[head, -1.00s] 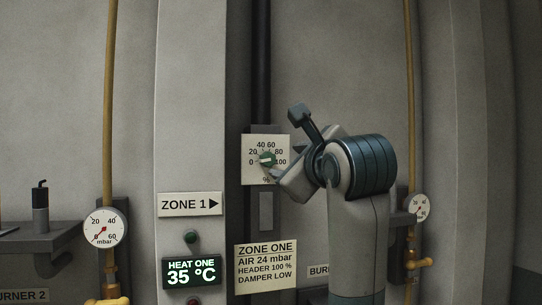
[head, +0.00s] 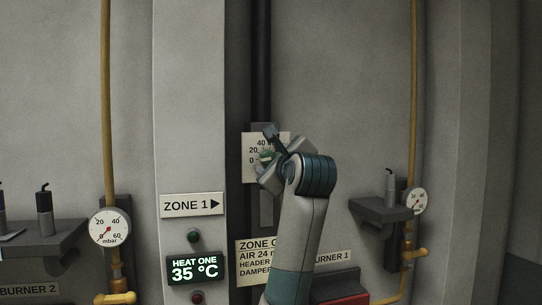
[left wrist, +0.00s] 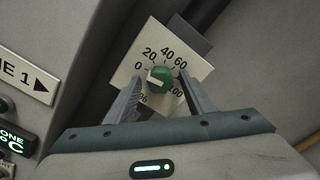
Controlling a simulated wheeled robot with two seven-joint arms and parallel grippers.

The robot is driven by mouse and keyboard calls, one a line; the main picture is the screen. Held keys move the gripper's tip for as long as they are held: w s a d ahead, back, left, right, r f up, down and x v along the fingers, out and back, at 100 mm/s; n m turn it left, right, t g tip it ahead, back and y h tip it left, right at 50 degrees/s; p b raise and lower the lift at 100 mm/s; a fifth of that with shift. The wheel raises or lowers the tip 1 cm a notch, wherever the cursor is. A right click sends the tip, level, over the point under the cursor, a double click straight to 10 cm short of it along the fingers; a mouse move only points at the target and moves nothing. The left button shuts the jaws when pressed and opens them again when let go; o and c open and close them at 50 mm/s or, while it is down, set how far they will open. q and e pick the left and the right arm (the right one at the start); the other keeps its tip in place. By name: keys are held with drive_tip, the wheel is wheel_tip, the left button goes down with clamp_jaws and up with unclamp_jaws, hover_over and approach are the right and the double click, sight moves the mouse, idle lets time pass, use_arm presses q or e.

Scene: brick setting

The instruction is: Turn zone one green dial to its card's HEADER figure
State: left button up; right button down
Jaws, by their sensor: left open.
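The green dial (head: 267,155) sits on a square white scale plate (head: 249,140) marked 0 to 100 with a % sign. In the left wrist view the dial (left wrist: 163,77) has a white mark pointing left, close to 0. My left gripper (left wrist: 159,80) is open, its two fingers on either side of the dial; I cannot tell if they touch it. In the head view my wrist hides the plate's right part. The ZONE ONE card (head: 250,282) below is partly covered by my arm; the earlier frame reads HEADER 100 %. My right gripper is out of view.
A ZONE 1 sign (head: 190,205) and a HEAT ONE display (head: 194,270) reading 35 °C are on the pillar left of the dial. Pressure gauges (head: 109,228) (head: 416,201), yellow pipes and small shelves (head: 380,210) stand on both sides.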

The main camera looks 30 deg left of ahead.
use_arm(q)
drive_tip(key=shift+c, duration=0.7)
drive_tip(key=c, duration=0.9)
